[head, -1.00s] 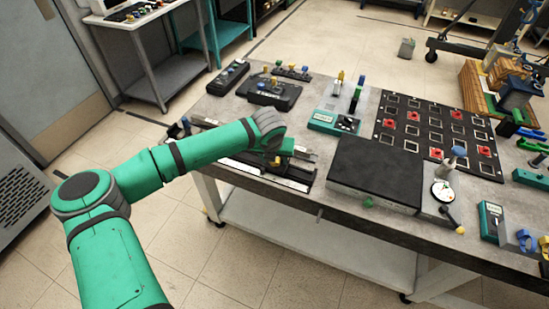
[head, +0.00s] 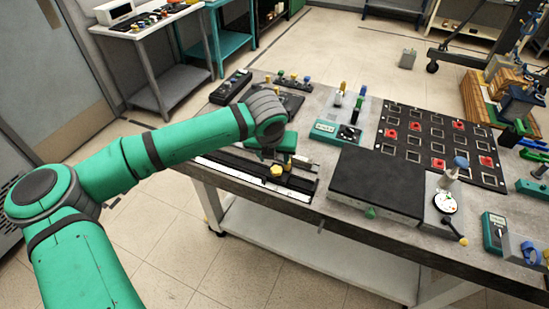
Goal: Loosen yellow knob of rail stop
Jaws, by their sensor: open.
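The yellow knob (head: 277,171) is on the rail assembly at the front left of the bench. My gripper (head: 268,152) is open, pointing down under my grey wrist, just above and behind the knob in the picture. The wrist hides most of it, and its fingertips are hard to make out. I cannot tell whether it touches anything. The knob's top is in clear view.
A black flat box (head: 377,182) stands right of the rail. Behind are a green meter (head: 336,130) with coloured posts and a black panel (head: 430,138) with red squares. A dial gauge (head: 444,202) stands at the right. The floor before the bench is clear.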

